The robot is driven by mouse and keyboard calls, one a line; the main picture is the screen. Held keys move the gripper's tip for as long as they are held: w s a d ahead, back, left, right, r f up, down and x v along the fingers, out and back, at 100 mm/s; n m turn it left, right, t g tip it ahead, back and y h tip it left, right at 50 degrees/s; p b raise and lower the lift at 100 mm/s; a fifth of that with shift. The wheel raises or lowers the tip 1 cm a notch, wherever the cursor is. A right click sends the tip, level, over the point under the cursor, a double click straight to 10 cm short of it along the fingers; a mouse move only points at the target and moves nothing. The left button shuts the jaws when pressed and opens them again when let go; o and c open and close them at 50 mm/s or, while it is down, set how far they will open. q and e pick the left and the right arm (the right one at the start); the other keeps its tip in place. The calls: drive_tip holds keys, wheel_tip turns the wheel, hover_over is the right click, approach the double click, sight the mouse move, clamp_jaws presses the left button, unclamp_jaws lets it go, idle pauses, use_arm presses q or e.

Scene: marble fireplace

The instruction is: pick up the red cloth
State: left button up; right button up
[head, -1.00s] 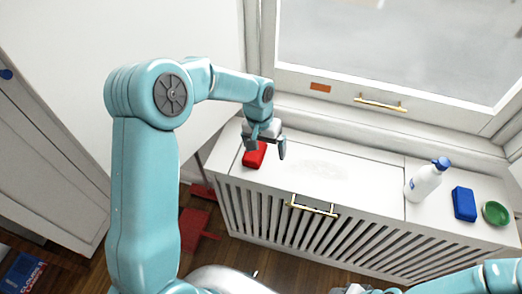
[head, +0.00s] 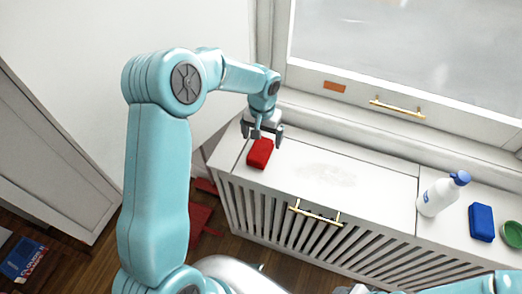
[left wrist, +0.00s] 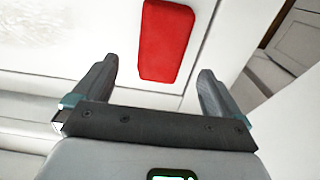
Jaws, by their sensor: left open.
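The red cloth (head: 260,153) is a small folded block lying flat on the left end of the white slatted cabinet top. In the left wrist view the red cloth (left wrist: 166,41) lies beyond the fingertips, between their lines. My left gripper (head: 266,133) is open and empty, just behind the cloth in the head view; it also shows in the left wrist view (left wrist: 155,82). The fingers appear apart from the cloth. Part of my right arm shows at the lower right of the head view, but its gripper jaws do not show.
The white cabinet top (head: 340,185) is clear in the middle. A white bottle with a blue cap (head: 438,198), a blue block (head: 481,222) and a green bowl (head: 512,233) stand at its right. A window with a sill (head: 400,145) rises behind.

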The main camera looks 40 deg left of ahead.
sight(261, 147)
use_arm(q)
drive_tip(key=shift+s+f, duration=0.1)
drive_tip(key=shift+f, duration=0.2)
wheel_tip(261, 147, down, 5)
drive_tip(key=shift+s+r+p, duration=0.1)
drive_tip(key=shift+p, duration=0.25)
drive_tip(key=shift+r, duration=0.1)
drive_tip(key=shift+c, duration=0.3)
drive_tip(key=c, duration=1)
wheel_tip(261, 147, up, 20)
